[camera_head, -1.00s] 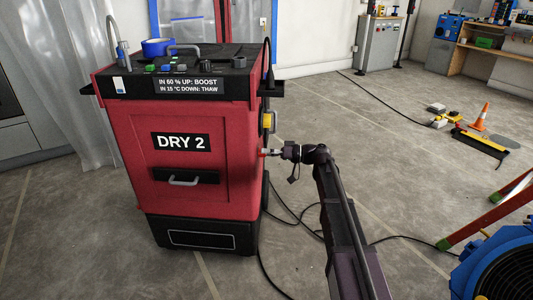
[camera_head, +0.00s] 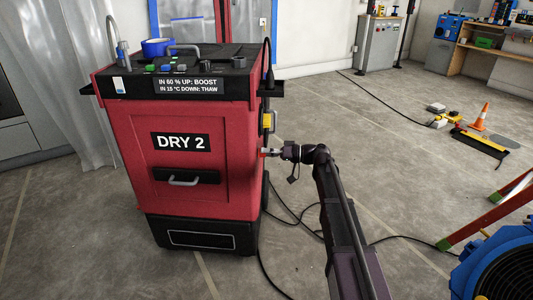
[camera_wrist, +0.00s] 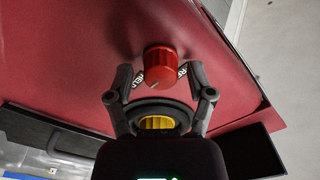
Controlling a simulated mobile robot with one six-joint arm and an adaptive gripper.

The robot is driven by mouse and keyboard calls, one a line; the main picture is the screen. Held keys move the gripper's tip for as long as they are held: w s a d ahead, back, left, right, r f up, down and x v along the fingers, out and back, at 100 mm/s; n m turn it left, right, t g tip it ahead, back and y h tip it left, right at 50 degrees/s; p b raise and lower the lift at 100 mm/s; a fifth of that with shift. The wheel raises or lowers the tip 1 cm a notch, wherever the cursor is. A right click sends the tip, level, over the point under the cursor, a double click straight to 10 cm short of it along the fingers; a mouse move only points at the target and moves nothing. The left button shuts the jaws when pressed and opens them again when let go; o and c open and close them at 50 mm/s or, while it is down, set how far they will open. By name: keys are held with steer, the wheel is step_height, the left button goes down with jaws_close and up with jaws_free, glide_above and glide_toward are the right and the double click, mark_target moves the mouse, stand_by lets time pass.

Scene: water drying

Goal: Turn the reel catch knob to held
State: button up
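The red reel catch knob (camera_wrist: 161,68) sticks out of the red side panel in the wrist view. Parts of white lettering show on both sides of it, the left one reading like HELD; the right word is partly hidden by a finger. I cannot make out a pointer on the knob. My gripper (camera_wrist: 158,77) is open, with one finger on each side of the knob and visible gaps between. In the head view my gripper (camera_head: 271,152) is at the right side of the red DRY 2 machine (camera_head: 143,125); the knob cannot be made out there.
A black ring with a yellow centre (camera_wrist: 157,123) lies below the knob, between my fingers. A yellow part (camera_head: 267,122) sits on the machine's side above my gripper. Black cables run over the floor. A blue round machine (camera_head: 500,270) and red-green legs stand at right.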

steer(key=shift+d, duration=0.15)
steer(key=d, duration=1.1)
steer(key=shift+d, duration=0.4)
steer(key=shift+s, duration=0.1)
steer(key=s+f+m+h+p, duration=0.2)
steer(key=s+f+h+p, duration=0.15)
steer(key=s, duration=0.35)
steer(key=s+f+m+h+p, duration=0.25)
steer(key=s+h+p, duration=0.2)
steer(key=s, duration=0.25)
steer(key=s+d+r+m+h+p, duration=0.2)
steer(key=s+d+m+h+p, duration=0.2)
steer(key=s+d+h+p, duration=0.5)
step_height(320, 180, up, 37)
steer(key=s+d+h+p, duration=0.1)
steer(key=s+p, duration=0.1)
steer(key=p, duration=3.2)
steer(key=shift+s+d, duration=0.2)
steer(key=shift+s, duration=0.15)
steer(key=shift+f, duration=0.1)
